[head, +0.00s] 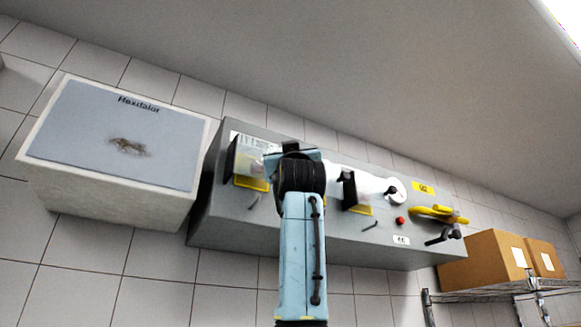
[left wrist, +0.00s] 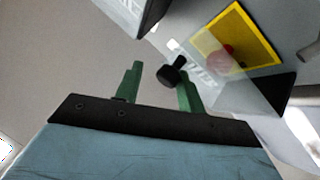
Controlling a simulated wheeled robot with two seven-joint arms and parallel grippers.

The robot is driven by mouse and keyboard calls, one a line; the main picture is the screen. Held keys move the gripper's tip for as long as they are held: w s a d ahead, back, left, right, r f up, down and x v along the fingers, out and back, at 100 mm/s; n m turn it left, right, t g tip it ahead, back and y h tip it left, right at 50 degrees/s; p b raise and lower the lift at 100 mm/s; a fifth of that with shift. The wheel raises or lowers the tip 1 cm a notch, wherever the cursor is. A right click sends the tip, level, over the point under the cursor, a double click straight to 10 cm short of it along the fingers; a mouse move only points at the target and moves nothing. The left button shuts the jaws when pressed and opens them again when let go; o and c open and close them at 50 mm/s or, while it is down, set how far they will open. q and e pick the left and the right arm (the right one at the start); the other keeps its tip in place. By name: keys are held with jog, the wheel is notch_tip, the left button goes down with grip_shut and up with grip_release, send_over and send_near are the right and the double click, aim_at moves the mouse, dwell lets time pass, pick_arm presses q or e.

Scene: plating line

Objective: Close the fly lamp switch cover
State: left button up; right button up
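A grey wall panel (head: 225,215) carries two switch housings with black sides and yellow plates, a left one (head: 250,183) and a right one (head: 360,208). I cannot tell which is the fly lamp's. In the left wrist view a clear cover (left wrist: 245,85) stands over a yellow plate (left wrist: 262,40) and a blurred red switch (left wrist: 222,58). A black knob (left wrist: 172,72) shows near my left gripper (left wrist: 158,85). Its green fingers are apart; the knob appears between them, close to the right finger, contact unclear. In the head view my arm hides part of the panel. My right gripper is not visible.
A pale box marked Hexdalor (head: 110,205) is on the wall left of the panel. A red button (head: 400,220), a yellow handle (head: 435,213) and a black lever (head: 442,235) are at the panel's right. Cardboard boxes (head: 482,260) sit on a rack at lower right.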

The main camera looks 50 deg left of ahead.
pick_arm(q)
jog(key=b+v, duration=0.6)
jog(key=v, duration=0.7)
jog(key=shift+d, duration=0.2)
jog(key=shift+s, duration=0.1)
